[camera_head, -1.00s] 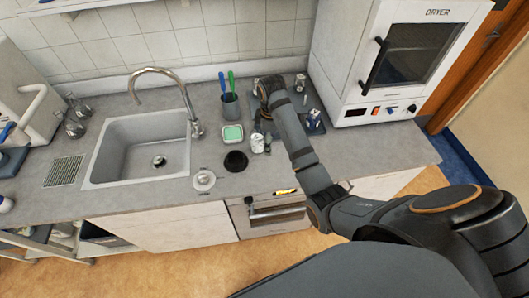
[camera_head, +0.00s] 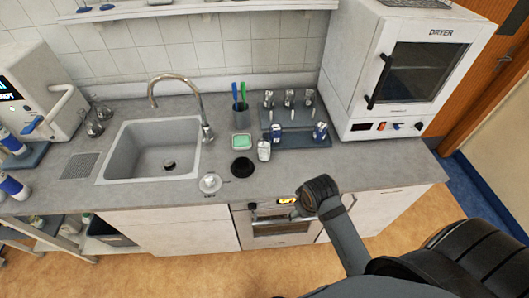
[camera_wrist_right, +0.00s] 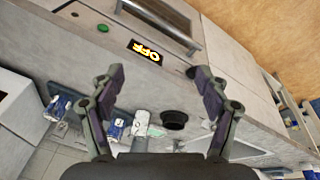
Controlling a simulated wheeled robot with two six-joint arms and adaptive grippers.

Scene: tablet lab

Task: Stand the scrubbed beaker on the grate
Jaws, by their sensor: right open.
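The grate (camera_head: 80,166), a ribbed rectangle, lies bare on the counter left of the sink. A pale glass-like vessel (camera_head: 264,150) stands upright right of the green-and-white dish; it seems to show in the wrist view (camera_wrist_right: 141,122). Several small glass vessels (camera_head: 289,98) stand at the rack behind it. I cannot tell which vessel is the scrubbed beaker. My right gripper (camera_head: 300,208) is in front of the counter's edge, by the appliance under it. In the wrist view my right gripper (camera_wrist_right: 160,88) is open and empty. My left gripper is not in view.
The sink (camera_head: 120,174) with its tall tap (camera_head: 182,95) lies between grate and vessels. A black round piece (camera_head: 242,167), a lidded round item (camera_head: 210,183) and a cup with brushes (camera_head: 241,116) stand nearby. The dryer (camera_head: 390,120) is at right. Flasks (camera_head: 93,126) stand behind the grate.

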